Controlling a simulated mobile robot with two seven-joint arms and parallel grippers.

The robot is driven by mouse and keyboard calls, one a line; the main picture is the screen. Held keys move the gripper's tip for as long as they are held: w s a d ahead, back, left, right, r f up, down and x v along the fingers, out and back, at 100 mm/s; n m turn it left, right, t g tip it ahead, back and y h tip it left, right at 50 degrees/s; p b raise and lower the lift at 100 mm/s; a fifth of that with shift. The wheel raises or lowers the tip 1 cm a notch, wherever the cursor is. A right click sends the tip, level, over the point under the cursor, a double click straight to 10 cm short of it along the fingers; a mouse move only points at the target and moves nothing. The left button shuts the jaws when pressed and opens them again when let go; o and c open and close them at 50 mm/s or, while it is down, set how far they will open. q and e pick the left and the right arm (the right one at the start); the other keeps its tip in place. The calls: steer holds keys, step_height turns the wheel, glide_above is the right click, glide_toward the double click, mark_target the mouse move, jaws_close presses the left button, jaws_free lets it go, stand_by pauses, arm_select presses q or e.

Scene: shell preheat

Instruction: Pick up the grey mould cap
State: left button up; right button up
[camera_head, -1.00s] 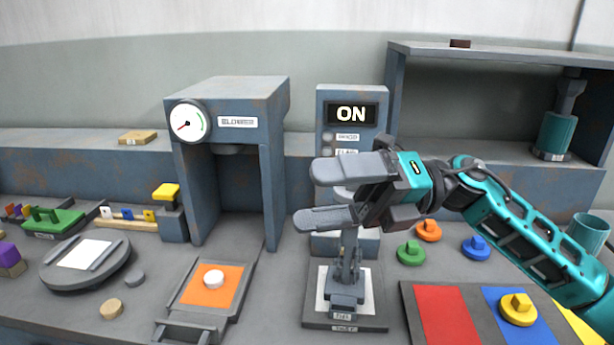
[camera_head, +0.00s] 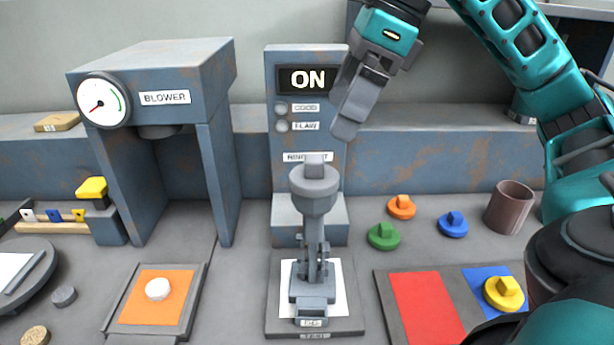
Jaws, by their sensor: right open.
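A grey knobbed piece (camera_head: 314,180), which looks like the grey mould cap, sits upright on top of a small grey stand (camera_head: 313,275). Whether it is one piece with the cup shape below its knob I cannot tell. My right gripper (camera_head: 350,118) is open, above and to the right of the grey piece and apart from it, in front of the ON panel. Its fingers overlap in this view, and nothing shows between them. My left gripper is not in view.
Green (camera_head: 384,236), orange (camera_head: 401,207) and blue (camera_head: 453,224) knobbed caps lie to the right, near a brown mug (camera_head: 509,208). A yellow cap (camera_head: 504,293) sits on a coloured mat (camera_head: 392,310). The blower housing (camera_head: 160,80) stands left. My arm covers the right side.

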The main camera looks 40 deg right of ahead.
mark_target(317, 158)
steer(key=b+x, duration=0.1)
steer(key=x, duration=0.3)
steer(key=shift+f, duration=0.3)
steer(key=shift+w+a+f, duration=0.2)
steer(key=shift+f, duration=0.25)
steer(key=b+x, duration=0.1)
steer(key=x, duration=0.3)
steer(key=shift+w+f, duration=0.15)
steer(key=shift+f, duration=0.25)
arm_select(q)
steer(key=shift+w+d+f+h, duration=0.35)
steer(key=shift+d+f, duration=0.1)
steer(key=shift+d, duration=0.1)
arm_select(e)
steer(key=shift+c, duration=0.5)
steer(key=c, duration=1)
steer(key=shift+o, duration=0.2)
steer(key=shift+r, duration=0.15)
